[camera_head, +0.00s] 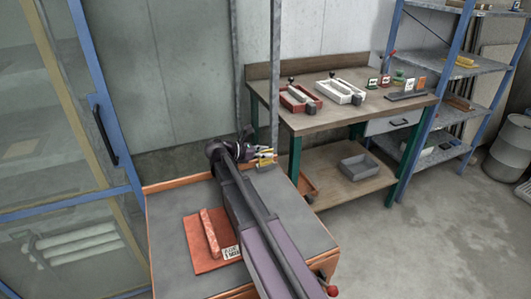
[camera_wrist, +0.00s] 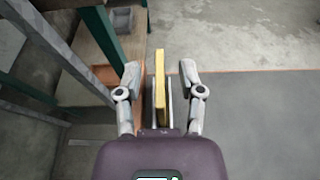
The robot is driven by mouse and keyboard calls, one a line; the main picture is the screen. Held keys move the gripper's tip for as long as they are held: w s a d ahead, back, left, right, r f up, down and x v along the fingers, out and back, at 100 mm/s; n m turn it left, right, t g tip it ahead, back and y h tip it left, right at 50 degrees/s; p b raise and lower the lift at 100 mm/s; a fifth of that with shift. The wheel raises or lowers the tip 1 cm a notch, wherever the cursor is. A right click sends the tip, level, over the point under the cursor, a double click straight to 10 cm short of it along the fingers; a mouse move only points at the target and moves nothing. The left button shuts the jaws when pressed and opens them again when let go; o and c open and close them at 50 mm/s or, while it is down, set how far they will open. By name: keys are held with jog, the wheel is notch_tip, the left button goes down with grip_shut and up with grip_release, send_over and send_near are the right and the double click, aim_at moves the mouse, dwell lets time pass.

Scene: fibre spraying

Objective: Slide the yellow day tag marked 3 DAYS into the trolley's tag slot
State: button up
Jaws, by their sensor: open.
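The yellow day tag (camera_wrist: 160,82) stands edge-on between the spread fingers of my gripper (camera_wrist: 160,76) in the wrist view, with a gap to each finger. Its lower part is between thin grey plates, which look like the tag slot (camera_wrist: 169,102) at the trolley's edge. How deep the tag sits is hard to tell, and its marking is not readable. In the head view my gripper (camera_head: 263,156) is at the far edge of the trolley (camera_head: 168,222), with a bit of yellow showing there; my arm hides part of this area.
On the trolley lie a red-orange block on a flat sheet (camera_head: 203,258) and a small printed label (camera_head: 231,252). A workbench (camera_head: 345,118) with red and white trays and small coloured tags stands behind. Blue shelving is at the right. Open floor lies right of the trolley.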

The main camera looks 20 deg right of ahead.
jog(key=shift+r+p, duration=4.55)
jog(key=shift+r, duration=0.05)
jog(key=s+a+f+m+y+p, duration=0.2)
jog(key=s+a+m+y+p, duration=0.1)
jog(key=s+a+m+y, duration=0.4)
jog(key=s+a+f+m+y+p, duration=0.3)
jog(key=s+a+m+y+p, duration=0.1)
jog(key=s+a+m+y, duration=0.3)
jog(key=shift+s+a+f+m+y, duration=0.3)
jog(key=shift+s+a+m, duration=1.3)
jog(key=shift+s, duration=1.75)
jog(key=shift+d+m, duration=0.4)
jog(key=shift+d, duration=0.05)
